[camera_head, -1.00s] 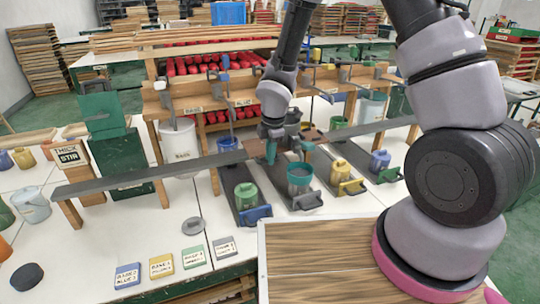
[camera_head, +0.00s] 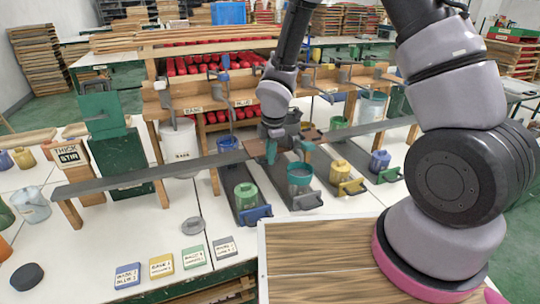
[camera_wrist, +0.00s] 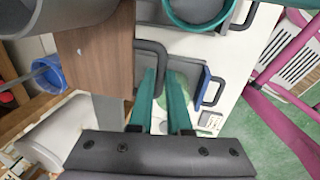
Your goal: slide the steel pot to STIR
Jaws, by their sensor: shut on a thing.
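The grey steel pot (camera_wrist: 50,18) stands on a brown wooden carriage (camera_wrist: 95,60), cut off at the top left of the wrist view. In the head view the brown carriage (camera_head: 312,137) sits on the long grey rail (camera_head: 150,173), right of its middle, and my arm mostly hides the pot. A dark handle (camera_wrist: 150,47) sticks out from the carriage. My gripper (camera_wrist: 162,85), with teal fingers, is shut on this handle; it also shows in the head view (camera_head: 271,152).
Coloured label cards (camera_head: 161,266) lie at the front. The rail's top left of the carriage looks clear.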

